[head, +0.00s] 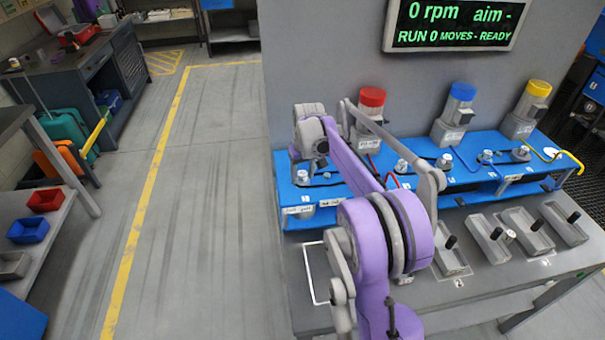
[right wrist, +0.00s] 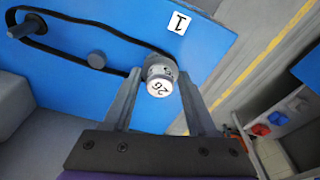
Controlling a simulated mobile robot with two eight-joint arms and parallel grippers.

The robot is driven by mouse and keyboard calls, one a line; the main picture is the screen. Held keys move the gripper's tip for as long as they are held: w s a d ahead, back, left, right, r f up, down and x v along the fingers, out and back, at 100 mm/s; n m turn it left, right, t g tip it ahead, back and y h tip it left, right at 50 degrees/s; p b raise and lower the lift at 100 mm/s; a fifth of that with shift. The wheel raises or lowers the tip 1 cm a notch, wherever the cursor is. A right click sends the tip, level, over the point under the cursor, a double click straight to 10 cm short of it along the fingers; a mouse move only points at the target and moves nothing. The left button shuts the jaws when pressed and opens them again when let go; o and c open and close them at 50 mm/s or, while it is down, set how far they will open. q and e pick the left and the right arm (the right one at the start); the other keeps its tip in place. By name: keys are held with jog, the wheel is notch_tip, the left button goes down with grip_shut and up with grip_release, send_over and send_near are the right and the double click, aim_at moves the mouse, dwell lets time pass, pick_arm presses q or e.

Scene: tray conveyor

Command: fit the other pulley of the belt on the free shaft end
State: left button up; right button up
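In the right wrist view, a silvery round pulley marked 26 (right wrist: 159,84) sits between the fingers of my right gripper (right wrist: 160,80). The fingertips appear to touch it on both sides. A black belt (right wrist: 85,22) loops around it and runs left to a dark round pulley or hub (right wrist: 20,28) at the upper left. A grey peg (right wrist: 97,60) stands inside the loop. The shaft end behind the held pulley is hidden, so I cannot tell whether the pulley is on it. In the head view my right gripper (head: 308,150) is over the left end of the blue bench (head: 400,192). My left gripper is out of view.
Red (head: 372,97), blue (head: 462,92) and yellow (head: 538,88) capped motors stand behind the bench. Grey trays (head: 527,230) with black-handled parts lie on the table in front. A display (head: 455,22) reads 0 rpm. Open floor (head: 200,180) lies to the left.

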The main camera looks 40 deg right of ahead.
aim_at(305, 184)
jog(key=o, duration=0.5)
jog(key=shift+c, duration=0.2)
notch_tip(305, 184, up, 11)
jog(key=s, duration=0.1)
jog(key=shift+s+a+p, duration=0.15)
jog(key=shift+s+p, duration=0.15)
jog(key=shift+f, duration=0.1)
jog(key=s+a+f+n+t, duration=0.1)
jog(key=s+a, duration=0.4)
jog(key=a, duration=0.3)
jog(key=s+a+f+t, duration=0.1)
jog(key=s+a, duration=0.4)
jog(key=a, duration=0.2)
jog(key=s+a+f, duration=0.5)
jog(key=s, duration=0.2)
jog(key=s+a+f+n+t, duration=0.1)
jog(key=s+a+f, duration=0.4)
jog(key=s, duration=0.3)
jog(key=shift+f+n+t, duration=0.3)
jog(key=shift+f, duration=0.1)
